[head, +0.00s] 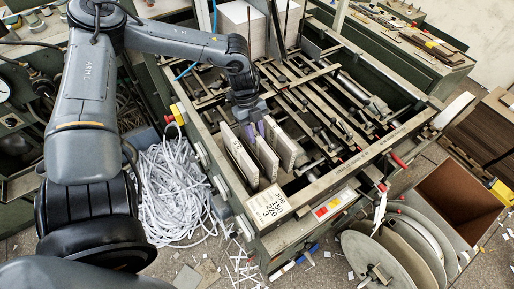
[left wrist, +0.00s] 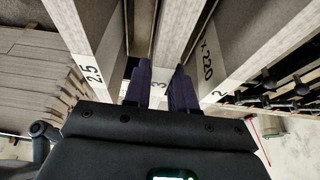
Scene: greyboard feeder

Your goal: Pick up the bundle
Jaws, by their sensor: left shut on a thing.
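Three greyboard bundles stand upright side by side at the front left of the feeder (head: 335,178). The left bundle (head: 238,155) carries a "2.5" mark and also shows at the left in the left wrist view (left wrist: 90,45). The middle bundle (head: 266,160), marked "3", shows between the fingers in the left wrist view (left wrist: 178,30). The right bundle (head: 284,148) is marked "2" in the left wrist view (left wrist: 225,65). My left gripper (head: 256,128) reaches down from above, its purple fingers (left wrist: 162,85) shut on the middle bundle. My right gripper is out of view.
Metal rails and rods (head: 310,100) fill the feeder behind the bundles. A heap of white paper strips (head: 172,190) lies at left. Large reels (head: 385,262) and an open brown box (head: 460,195) stand at right. Neighbouring bundles stand close on both sides of the fingers.

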